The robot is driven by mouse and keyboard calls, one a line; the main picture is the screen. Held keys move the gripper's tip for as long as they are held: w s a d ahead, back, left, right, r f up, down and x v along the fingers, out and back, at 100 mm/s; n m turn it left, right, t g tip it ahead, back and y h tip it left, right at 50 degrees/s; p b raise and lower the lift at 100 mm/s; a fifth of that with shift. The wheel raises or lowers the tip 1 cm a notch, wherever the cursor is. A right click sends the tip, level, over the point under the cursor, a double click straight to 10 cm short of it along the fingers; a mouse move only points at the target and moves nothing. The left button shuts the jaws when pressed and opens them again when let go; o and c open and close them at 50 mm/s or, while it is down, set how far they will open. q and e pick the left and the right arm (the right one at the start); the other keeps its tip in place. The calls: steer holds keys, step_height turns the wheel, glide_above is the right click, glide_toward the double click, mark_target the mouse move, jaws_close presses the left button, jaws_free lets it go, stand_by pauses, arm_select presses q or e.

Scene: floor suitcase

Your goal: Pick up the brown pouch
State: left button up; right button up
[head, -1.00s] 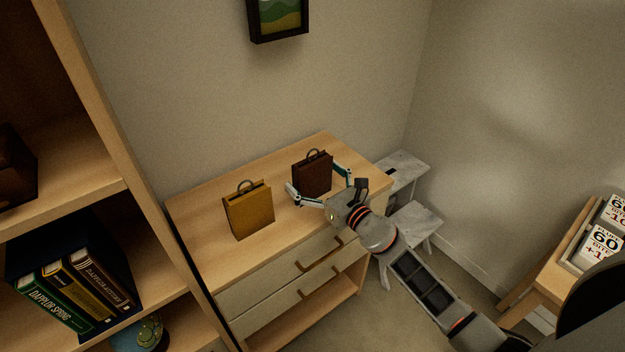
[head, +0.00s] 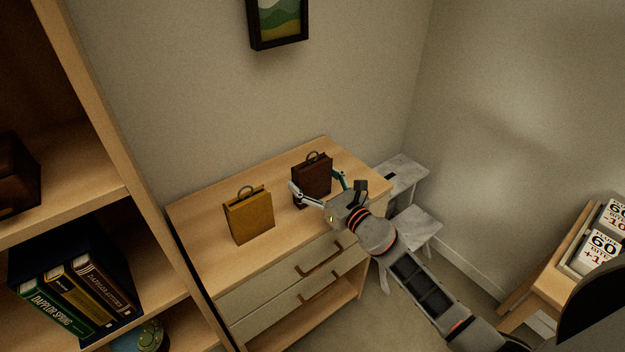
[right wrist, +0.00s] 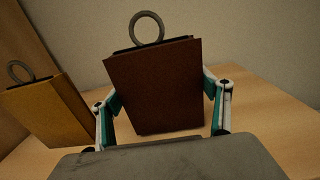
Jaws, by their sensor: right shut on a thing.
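The brown pouch (head: 313,177) is a dark reddish-brown bag with a ring handle on top. It stands upright on the wooden dresser top (head: 283,233). It also shows in the middle of the right wrist view (right wrist: 155,85). My right gripper (head: 318,188) is shut on the pouch, with one finger at each side of it; the fingers also show in the right wrist view (right wrist: 163,108). I cannot see a gap between the pouch's base and the dresser. My left gripper is not in view.
A yellow-brown bag (head: 249,216) with a ring handle stands left of the pouch; it also shows in the right wrist view (right wrist: 45,112). A bookshelf (head: 112,160) rises at the left. Grey stools (head: 408,172) stand right of the dresser. A framed picture (head: 278,22) hangs above.

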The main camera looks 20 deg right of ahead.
mark_target(318, 167)
step_height(318, 167, up, 6)
steer(key=p, duration=0.4)
steer(key=shift+f, duration=0.25)
step_height(318, 167, up, 3)
steer(key=shift+f, duration=0.15)
step_height(318, 167, up, 11)
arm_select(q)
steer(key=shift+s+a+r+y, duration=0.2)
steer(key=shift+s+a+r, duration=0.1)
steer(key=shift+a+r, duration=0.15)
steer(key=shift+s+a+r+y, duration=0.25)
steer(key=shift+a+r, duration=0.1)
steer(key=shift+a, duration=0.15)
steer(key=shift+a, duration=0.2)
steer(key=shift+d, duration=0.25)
